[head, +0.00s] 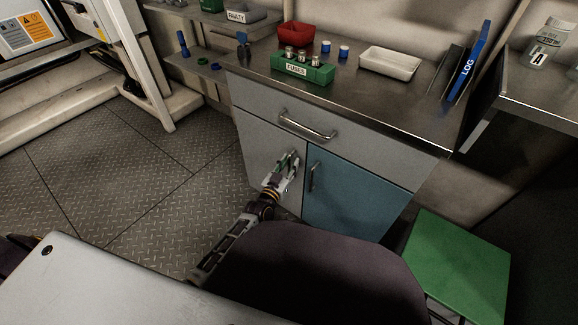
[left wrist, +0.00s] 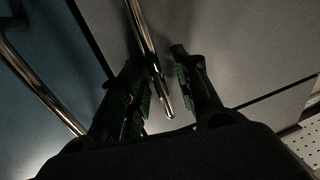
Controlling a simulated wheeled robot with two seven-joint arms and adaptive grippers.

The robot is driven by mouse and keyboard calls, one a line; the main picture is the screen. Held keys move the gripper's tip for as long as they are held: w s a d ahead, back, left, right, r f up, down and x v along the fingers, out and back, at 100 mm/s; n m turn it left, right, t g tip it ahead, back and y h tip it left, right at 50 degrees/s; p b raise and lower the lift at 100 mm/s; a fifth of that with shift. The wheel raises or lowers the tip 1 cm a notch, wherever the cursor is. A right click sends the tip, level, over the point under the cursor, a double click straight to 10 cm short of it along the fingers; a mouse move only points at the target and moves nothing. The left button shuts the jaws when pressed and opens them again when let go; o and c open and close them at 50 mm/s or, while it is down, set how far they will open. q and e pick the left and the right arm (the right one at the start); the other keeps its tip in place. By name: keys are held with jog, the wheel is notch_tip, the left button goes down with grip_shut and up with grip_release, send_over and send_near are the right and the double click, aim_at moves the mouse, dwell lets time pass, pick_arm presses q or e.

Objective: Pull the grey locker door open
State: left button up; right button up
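The grey locker door (head: 262,148) is the left door of the cabinet under the worktop, and it looks closed. My left gripper (head: 286,168) is at the right part of this door, at its handle, which it mostly hides in the head view. In the left wrist view, the metal bar handle (left wrist: 147,38) of the grey door runs down between the two fingers of my left gripper (left wrist: 160,88). The fingers are apart, with a gap to the right finger; contact with the left finger is unclear. My right gripper is not in view.
A blue door (head: 355,195) with its own handle (head: 313,177) adjoins on the right. A wide drawer (head: 345,138) sits above both doors. A green stool (head: 460,265) stands at the right. The chequered floor (head: 130,185) left of the cabinet is clear.

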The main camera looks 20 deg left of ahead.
pick_arm(q)
grip_shut()
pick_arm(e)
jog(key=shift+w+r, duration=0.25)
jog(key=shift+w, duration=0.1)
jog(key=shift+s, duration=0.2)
pick_arm(q)
jog(key=shift+s, duration=0.1)
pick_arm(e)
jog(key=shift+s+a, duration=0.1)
